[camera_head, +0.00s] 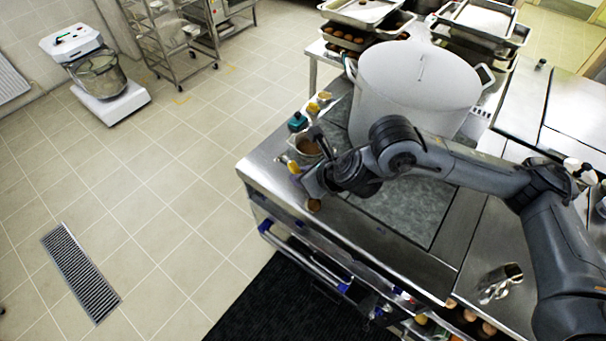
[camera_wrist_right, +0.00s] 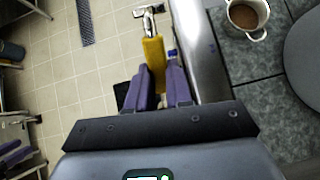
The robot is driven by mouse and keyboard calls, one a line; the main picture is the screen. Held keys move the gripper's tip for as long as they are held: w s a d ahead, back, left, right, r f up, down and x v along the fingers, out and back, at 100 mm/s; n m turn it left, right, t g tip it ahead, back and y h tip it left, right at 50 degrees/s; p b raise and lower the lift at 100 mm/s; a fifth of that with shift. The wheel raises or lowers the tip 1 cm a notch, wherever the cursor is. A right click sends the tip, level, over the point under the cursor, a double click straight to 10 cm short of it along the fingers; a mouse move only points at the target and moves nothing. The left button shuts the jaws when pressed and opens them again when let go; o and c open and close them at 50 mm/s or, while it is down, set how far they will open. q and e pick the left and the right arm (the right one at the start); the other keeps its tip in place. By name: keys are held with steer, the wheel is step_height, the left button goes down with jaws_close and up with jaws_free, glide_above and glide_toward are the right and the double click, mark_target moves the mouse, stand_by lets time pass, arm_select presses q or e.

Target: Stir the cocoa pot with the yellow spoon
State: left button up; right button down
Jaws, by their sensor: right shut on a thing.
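The cocoa pot (camera_head: 308,148) is a small pale pot with brown contents near the left end of the counter. In the right wrist view the pot (camera_wrist_right: 247,16) sits at the top right, apart from my gripper. My right gripper (camera_head: 305,178) is beside the pot, toward the counter's front edge. Its two purple fingers (camera_wrist_right: 161,88) are shut on the yellow handle of the yellow spoon (camera_wrist_right: 154,52). The spoon's metal end points away from the gripper, outside the pot. In the head view the spoon (camera_head: 294,167) is partly hidden. My left gripper is not in view.
A large white stockpot (camera_head: 415,88) stands behind my right arm. Small bottles, one with a teal cap (camera_head: 297,121), stand behind the cocoa pot. Metal trays (camera_head: 362,10) are stacked at the back. A metal item (camera_head: 500,283) lies at front right. Grey counter (camera_head: 405,210) is partly clear.

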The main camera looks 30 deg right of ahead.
step_height(320, 180, up, 5)
steer(key=p, duration=0.3)
steer(key=shift+f, duration=0.1)
steer(key=w+d+f+m+g+h, duration=0.2)
steer(key=w+d+f+m+h, duration=0.4)
steer(key=w+f, duration=0.5)
steer(key=s+f+m+g, duration=0.2)
steer(key=s+f+m, duration=0.2)
steer(key=f, duration=0.7)
steer(key=s+f+m+g, duration=0.2)
steer(key=s+f+m, duration=0.15)
steer(key=f, duration=0.75)
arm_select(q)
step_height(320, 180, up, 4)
arm_select(e)
steer(key=d+f+m+g+y, duration=0.1)
steer(key=d+m+g+y, duration=0.2)
steer(key=m, duration=2.2)
steer(key=d+g, duration=0.2)
steer(key=d, duration=0.3)
steer(key=shift+d, duration=0.15)
